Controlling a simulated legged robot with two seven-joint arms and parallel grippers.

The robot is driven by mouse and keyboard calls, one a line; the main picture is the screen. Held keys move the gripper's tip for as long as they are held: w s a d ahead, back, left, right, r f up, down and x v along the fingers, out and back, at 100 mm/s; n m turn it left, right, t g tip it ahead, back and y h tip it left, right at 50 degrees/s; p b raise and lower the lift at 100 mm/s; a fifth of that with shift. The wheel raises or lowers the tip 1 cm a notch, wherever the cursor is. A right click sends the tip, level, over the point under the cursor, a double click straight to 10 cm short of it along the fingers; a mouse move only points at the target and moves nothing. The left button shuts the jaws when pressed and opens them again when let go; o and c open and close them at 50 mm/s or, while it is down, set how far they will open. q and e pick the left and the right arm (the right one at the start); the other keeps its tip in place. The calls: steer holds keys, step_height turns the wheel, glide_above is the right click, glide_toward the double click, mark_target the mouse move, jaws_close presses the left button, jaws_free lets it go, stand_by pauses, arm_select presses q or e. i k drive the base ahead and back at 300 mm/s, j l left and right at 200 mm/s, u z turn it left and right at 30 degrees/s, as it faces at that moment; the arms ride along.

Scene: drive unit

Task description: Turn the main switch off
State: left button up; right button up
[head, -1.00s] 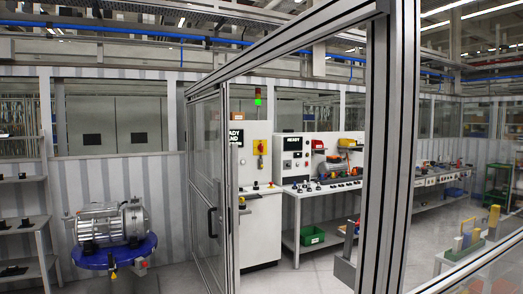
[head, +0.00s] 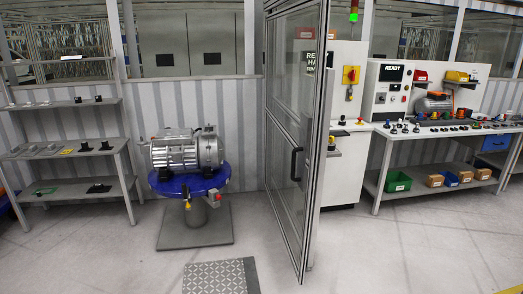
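The likely main switch (head: 351,75) is a red knob on a yellow plate, high on the front of a white cabinet (head: 344,185) right of centre. It is too small to read its position. The cabinet's left side is partly hidden by an open glazed door (head: 293,130) with a dark handle. A green light (head: 353,17) glows above the cabinet. Neither of my grippers is in view.
A motor (head: 183,150) sits on a round blue stand (head: 190,180) to the left. Shelves (head: 70,145) stand at the far left. A workbench (head: 440,130) with small parts stands right of the cabinet. The floor (head: 390,250) before the cabinet is clear.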

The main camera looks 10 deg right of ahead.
mark_target(352, 74)
steer(key=i+z, duration=0.25)
steer(key=i, duration=0.25)
steer(key=i+z, duration=0.25)
steer(key=i, duration=0.25)
steer(key=i+j+z, duration=0.2)
steer(key=i, duration=0.3)
steer(key=i+j+z, duration=0.25)
steer(key=i, duration=0.25)
steer(key=i+l+z, duration=0.25)
steer(key=i+z, duration=0.25)
steer(key=i+l+z, duration=0.1)
steer(key=i+z, duration=0.25)
steer(key=z, duration=0.15)
steer(key=i+j+z, duration=0.1)
steer(key=i+z, duration=0.35)
steer(key=i+u, duration=0.2)
steer(key=i, duration=0.3)
steer(key=i+l+u, duration=0.2)
steer(key=i, duration=0.3)
steer(key=i+l+u, duration=0.2)
steer(key=i, duration=0.3)
steer(key=j, duration=0.1)
